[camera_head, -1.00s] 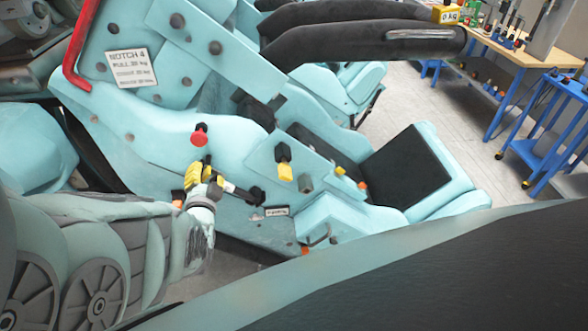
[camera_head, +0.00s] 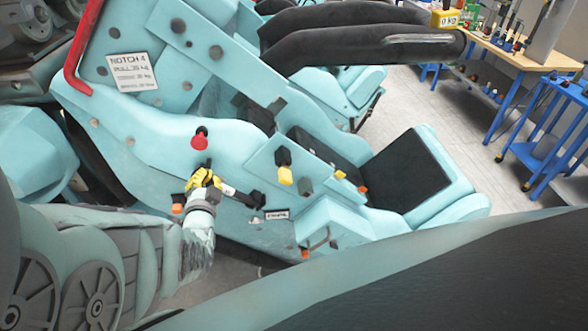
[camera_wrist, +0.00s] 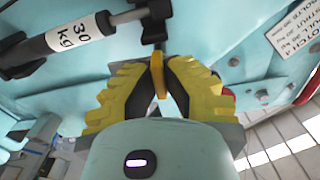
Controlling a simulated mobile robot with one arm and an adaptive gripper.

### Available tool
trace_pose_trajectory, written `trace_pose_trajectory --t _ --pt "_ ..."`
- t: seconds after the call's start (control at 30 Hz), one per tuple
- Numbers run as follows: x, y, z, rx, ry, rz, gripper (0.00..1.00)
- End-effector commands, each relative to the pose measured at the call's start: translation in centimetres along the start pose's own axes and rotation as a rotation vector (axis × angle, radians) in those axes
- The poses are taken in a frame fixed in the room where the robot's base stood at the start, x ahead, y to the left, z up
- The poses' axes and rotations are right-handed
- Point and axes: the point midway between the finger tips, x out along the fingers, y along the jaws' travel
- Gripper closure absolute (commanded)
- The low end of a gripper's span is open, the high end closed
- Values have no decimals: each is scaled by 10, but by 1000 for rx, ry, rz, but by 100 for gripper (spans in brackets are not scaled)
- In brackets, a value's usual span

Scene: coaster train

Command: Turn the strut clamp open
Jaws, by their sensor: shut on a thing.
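My gripper (camera_wrist: 160,80), with yellow fingers and dark pads, is shut on this lever. In the head view my gripper (camera_head: 204,178) is at the strut's left end; the lever is hidden there.
A red knob (camera_head: 199,140) is just above my gripper, and an orange-capped part (camera_head: 178,206) is just left of it. A yellow-ended knob (camera_head: 285,174) is to the right. A "NOTCH 4" plate (camera_head: 131,70) is at upper left. Workbenches (camera_head: 520,50) stand far right.

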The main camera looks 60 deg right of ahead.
Motion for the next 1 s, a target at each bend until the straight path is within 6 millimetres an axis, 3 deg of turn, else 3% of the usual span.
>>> trace_pose_trajectory --t 0.57,0.6,0.87,1.0 --pt "-1 0 4 -75 -10 1 100" --pt "-1 0 4 -75 -11 1 88" --pt "-1 0 2 -75 -7 0 61" --pt "-1 0 2 -75 -6 0 61"
